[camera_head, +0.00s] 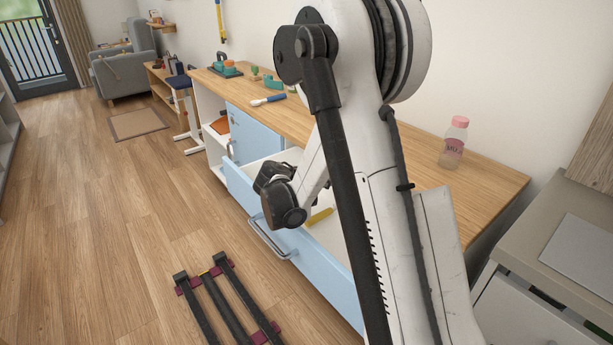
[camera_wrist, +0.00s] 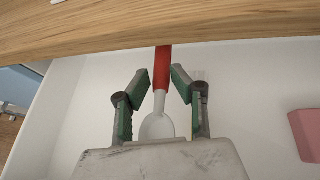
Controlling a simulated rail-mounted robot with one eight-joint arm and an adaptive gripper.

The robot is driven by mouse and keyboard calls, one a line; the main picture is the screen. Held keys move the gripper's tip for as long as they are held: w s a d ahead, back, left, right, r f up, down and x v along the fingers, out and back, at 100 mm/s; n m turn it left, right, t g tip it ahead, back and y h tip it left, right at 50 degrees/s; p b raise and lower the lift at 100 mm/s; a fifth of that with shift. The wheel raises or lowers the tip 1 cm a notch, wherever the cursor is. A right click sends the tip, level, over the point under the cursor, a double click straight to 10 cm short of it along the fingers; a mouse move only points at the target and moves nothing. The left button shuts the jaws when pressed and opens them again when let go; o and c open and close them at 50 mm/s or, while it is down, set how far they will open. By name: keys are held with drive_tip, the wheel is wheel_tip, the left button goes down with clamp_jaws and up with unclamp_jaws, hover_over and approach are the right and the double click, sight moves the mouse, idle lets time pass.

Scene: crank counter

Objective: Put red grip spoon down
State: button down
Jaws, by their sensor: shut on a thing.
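The red grip spoon shows in the wrist view, with its red handle (camera_wrist: 163,68) pointing up the picture and its pale bowl (camera_wrist: 157,126) toward my wrist. My gripper (camera_wrist: 163,82), with green-padded fingers, is shut on the spoon, one finger on each side near where the handle meets the pale part. The spoon is over the white inside of an open drawer (camera_wrist: 250,75); I cannot tell whether it touches the floor. In the head view the light blue drawer front (camera_head: 325,276) is pulled out, and my arm hides the spoon.
A pink block (camera_wrist: 305,134) and a yellow item (camera_head: 319,216) lie in the drawer. The wooden counter edge (camera_wrist: 100,28) crosses above the fingers. A pink-capped bottle (camera_head: 454,143) and a blue-and-white tool (camera_head: 268,99) are on the counter. Dark rails (camera_head: 228,305) lie on the floor.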

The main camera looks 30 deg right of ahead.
drive_tip(key=w+b, duration=0.1)
drive_tip(key=w, duration=0.2)
drive_tip(key=w+a+f+b, duration=0.1)
drive_tip(key=w, duration=0.3)
drive_tip(key=w+b, duration=0.1)
drive_tip(key=w, duration=0.3)
drive_tip(key=shift+w+a+f, duration=0.15)
drive_tip(key=shift+a+f, duration=0.05)
drive_tip(key=shift+a, duration=0.2)
drive_tip(key=shift+f, duration=0.1)
drive_tip(key=shift+f+b, duration=0.3)
drive_tip(key=shift+f, duration=0.05)
drive_tip(key=shift+f, duration=0.2)
